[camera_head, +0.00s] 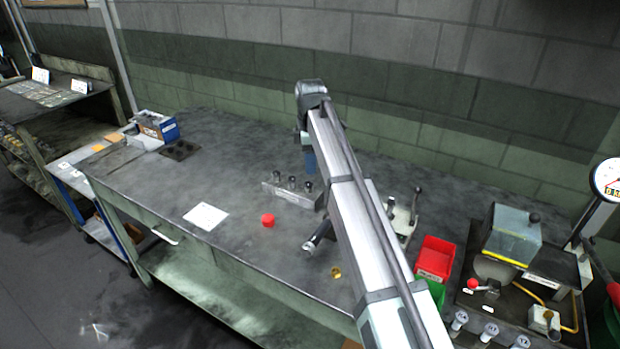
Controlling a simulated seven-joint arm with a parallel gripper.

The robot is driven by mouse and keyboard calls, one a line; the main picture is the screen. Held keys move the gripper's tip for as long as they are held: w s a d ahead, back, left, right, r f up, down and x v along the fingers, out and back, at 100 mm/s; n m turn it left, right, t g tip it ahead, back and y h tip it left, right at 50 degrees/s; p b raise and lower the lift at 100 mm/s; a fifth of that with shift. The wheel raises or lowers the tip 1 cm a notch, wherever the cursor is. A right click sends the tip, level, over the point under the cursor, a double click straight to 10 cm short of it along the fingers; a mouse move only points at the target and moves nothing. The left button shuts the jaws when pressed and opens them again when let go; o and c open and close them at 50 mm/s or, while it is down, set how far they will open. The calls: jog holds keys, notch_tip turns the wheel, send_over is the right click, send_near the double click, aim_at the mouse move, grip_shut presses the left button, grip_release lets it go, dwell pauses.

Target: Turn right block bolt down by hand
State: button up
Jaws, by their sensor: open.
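A grey metal block (279,194) lies on the workbench near the middle. Several dark-headed bolts stand in a row on it. The right block bolt (308,186) is the one nearest my arm, and its black head shows. A blue cylindrical part (310,160) shows just above it, partly behind my arm; I cannot tell what it belongs to. My arm crosses the view from the lower right up to its bend above the block. My gripper is hidden behind the arm, so its distance from the bolt does not show.
A red cap (267,220), a white sheet (205,216) and a small brass part (336,272) lie on the workbench (225,160). A silver handle (318,236) tilts out beside my arm. Red (436,257) and green bins and a press stand right.

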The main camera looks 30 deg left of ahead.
aim_at(310, 183)
notch_tip(310, 183, down, 6)
jog(key=shift+f, duration=0.25)
jog(key=shift+c, duration=0.5)
grip_shut()
